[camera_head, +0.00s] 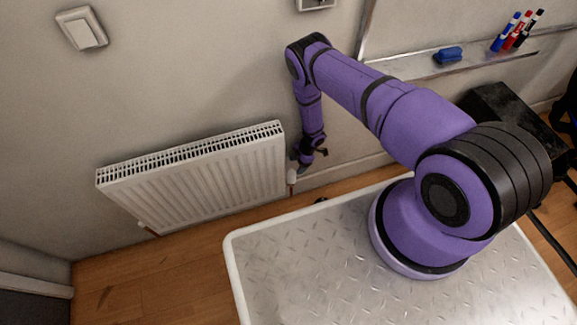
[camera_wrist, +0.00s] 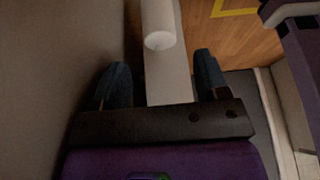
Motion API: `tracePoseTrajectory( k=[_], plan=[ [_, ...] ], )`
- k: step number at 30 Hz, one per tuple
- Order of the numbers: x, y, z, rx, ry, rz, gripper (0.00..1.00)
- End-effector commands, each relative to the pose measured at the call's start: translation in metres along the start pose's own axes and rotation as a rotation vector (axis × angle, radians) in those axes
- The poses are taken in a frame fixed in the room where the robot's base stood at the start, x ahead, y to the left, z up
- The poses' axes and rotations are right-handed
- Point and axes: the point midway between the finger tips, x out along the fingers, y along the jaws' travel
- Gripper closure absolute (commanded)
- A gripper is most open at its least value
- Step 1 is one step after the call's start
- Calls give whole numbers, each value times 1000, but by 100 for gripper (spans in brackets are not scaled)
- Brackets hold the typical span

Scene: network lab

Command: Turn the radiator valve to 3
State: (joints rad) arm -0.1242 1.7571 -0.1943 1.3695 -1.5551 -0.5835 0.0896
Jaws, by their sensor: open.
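The radiator valve (camera_head: 292,177) is a small white knob at the right end of the white radiator (camera_head: 200,185), low by the wall. In the wrist view the valve (camera_wrist: 158,24) is a plain white cylinder with its round end towards me. No numbers can be read on it. My gripper (camera_head: 306,161) is just above and right of the valve in the head view. In the wrist view my gripper (camera_wrist: 160,72) is open and empty, its two dark fingers apart. The valve lies beyond the fingertips, roughly in line with the gap and not between them.
The wall runs close along the left of the wrist view. A metal-topped platform (camera_head: 300,265) with a white rim stands in front of the radiator. A marker ledge (camera_head: 470,68) is on the wall at upper right. Wooden floor (camera_head: 125,285) shows below the radiator.

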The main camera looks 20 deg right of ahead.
Motion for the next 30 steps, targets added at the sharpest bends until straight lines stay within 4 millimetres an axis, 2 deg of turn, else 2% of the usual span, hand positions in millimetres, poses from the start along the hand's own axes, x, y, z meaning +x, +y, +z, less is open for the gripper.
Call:
tracePoseTrajectory(
  k=[15,21,29,30],
  plan=[
    [62,0,0,-2,0,0,32],
    [73,0,0,-1,0,0,32],
    [74,0,0,-1,0,0,32],
    [74,0,0,-1,0,0,37]
  ],
)
